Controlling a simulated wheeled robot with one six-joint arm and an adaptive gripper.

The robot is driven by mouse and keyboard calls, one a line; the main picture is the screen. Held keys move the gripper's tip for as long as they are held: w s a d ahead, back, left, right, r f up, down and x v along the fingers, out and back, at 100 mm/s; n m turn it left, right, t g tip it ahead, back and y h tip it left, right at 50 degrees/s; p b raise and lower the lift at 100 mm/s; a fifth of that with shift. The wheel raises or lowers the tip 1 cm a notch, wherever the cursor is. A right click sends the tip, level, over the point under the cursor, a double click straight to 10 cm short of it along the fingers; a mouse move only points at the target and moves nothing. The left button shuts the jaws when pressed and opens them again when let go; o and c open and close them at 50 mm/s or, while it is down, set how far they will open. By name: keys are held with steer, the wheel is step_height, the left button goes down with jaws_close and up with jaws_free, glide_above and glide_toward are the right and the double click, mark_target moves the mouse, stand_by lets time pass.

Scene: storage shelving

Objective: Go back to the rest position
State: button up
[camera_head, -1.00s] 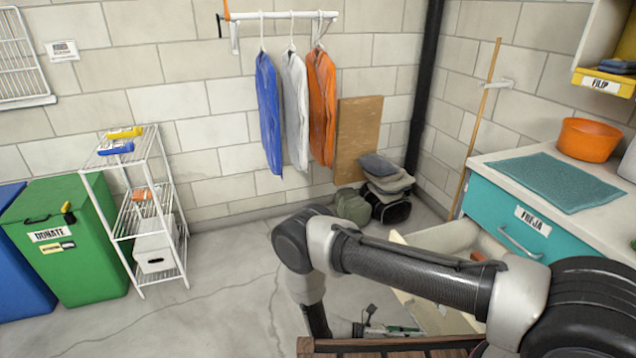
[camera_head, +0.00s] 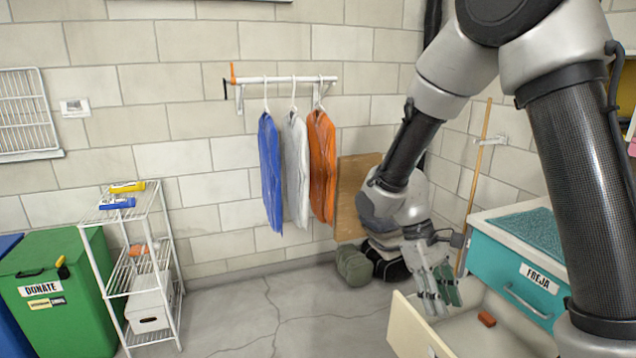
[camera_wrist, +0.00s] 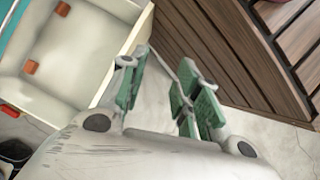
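My gripper (camera_head: 438,290) hangs with its green-padded fingers pointing down, in front of the open drawer. In the wrist view my gripper (camera_wrist: 160,92) has its two fingers apart, with bare floor showing between them and nothing held. My arm is raised and bent, with its upper links filling the right of the head view. The pulled-out drawer (camera_head: 408,325) under the teal FREJA drawer (camera_head: 520,283) holds a small orange-red block (camera_head: 487,318). In the wrist view the drawer (camera_wrist: 128,45) shows beside the fingers.
Slatted brown wood (camera_wrist: 215,40) stands close to the fingers in the wrist view. A white wire rack (camera_head: 165,270) and green DONATE bin (camera_head: 75,325) stand at left. Blue, white and orange shirts (camera_head: 321,165) hang on the wall. The middle floor (camera_head: 280,315) is clear.

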steer(key=s+d+r+m+t+y, duration=0.2)
steer(key=s+d+r+m+t, duration=0.1)
steer(key=r, duration=0.7)
steer(key=s+d+r+m+t+y, duration=0.2)
steer(key=s+d+r+t, duration=0.4)
steer(key=r, duration=0.4)
steer(key=shift+s+d+m, duration=0.6)
steer(key=shift+d+m, duration=0.3)
steer(key=shift+d, duration=0.2)
